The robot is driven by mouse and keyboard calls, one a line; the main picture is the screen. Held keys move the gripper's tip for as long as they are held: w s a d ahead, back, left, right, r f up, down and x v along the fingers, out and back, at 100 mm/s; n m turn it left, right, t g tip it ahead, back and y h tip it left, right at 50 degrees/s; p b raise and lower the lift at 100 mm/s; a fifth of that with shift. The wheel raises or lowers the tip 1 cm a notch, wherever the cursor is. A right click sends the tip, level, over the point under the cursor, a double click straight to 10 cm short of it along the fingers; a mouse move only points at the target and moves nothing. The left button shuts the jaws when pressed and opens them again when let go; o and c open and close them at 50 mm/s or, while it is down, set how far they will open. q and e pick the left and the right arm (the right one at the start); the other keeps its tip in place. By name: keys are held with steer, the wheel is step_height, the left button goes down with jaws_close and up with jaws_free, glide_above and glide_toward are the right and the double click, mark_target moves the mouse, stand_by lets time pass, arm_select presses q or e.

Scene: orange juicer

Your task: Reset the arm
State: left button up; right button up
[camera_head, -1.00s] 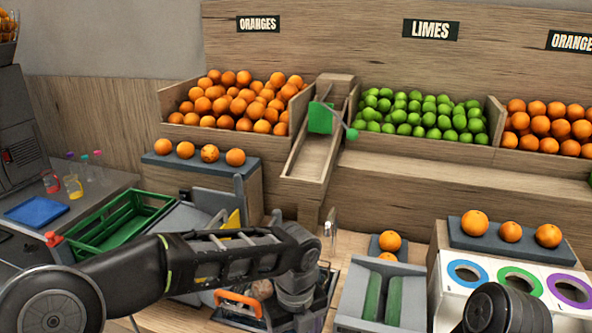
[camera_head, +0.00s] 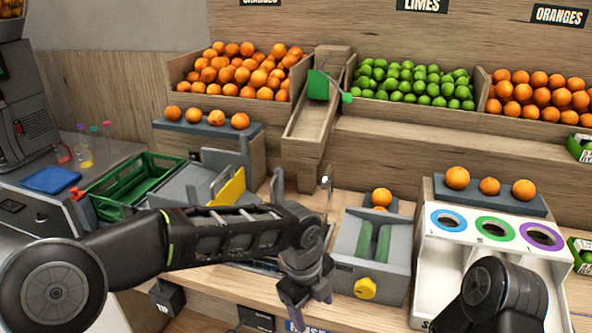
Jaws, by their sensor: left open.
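My left arm comes in from the left across the lower part of the head view. Its gripper (camera_head: 306,290) points down over the front edge of the wooden counter (camera_head: 400,314), left of the grey device with green rollers. The gripper is open, and I see nothing between its fingers. My right arm shows only as a dark rounded link (camera_head: 503,292) at the lower right. My right gripper is not in view.
A green crate (camera_head: 125,190) and a blue tray (camera_head: 50,180) are at the left. The grey roller device (camera_head: 345,262) has a yellow knob (camera_head: 365,288). A white sorting box (camera_head: 470,255) with coloured rings stands right. Orange (camera_head: 240,75) and lime bins (camera_head: 415,88) are behind.

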arm_select(q)
steer(key=s+d+f+n+t+h, duration=0.1)
steer(key=s+f+n+h, duration=0.1)
steer(key=f+n, duration=0.65)
steer(key=s+d+f+n+h, duration=0.1)
steer(key=s+f+n+h, duration=0.2)
steer(key=f+n, duration=0.6)
steer(key=s+a+f+n+g+y, duration=0.1)
steer(key=s+a+f+n+y, duration=0.1)
steer(key=s+a+f+n, duration=0.9)
steer(key=s+a+f, duration=0.2)
steer(key=s, duration=0.3)
steer(key=shift+f+y, duration=0.3)
steer(key=shift+f, duration=0.1)
